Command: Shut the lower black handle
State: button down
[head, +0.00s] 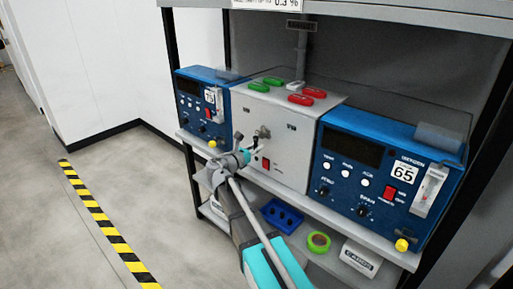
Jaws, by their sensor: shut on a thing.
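The grey box (288,152) stands on the shelf between two blue analysers, with small valve fittings on its front. An upper fitting (265,131) shows above my gripper's tips. The lower black handle is mostly hidden behind my gripper, so its angle cannot be told. My gripper (254,151) reaches up from below to the front of the grey box. Its fingers are shut on a small part there, which appears to be the lower black handle.
The left blue analyser (190,103) and right blue analyser (345,200) flank the box closely. A red switch (265,164) is just below my gripper. The lower shelf holds a blue tray (273,222), green tape (318,242) and a white box (361,258). Floor at left is clear.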

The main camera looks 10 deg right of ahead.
jog(key=shift+a, duration=0.1)
dwell(0.3)
jog(key=c, duration=0.6)
grip_release()
jog(key=v, duration=1.2)
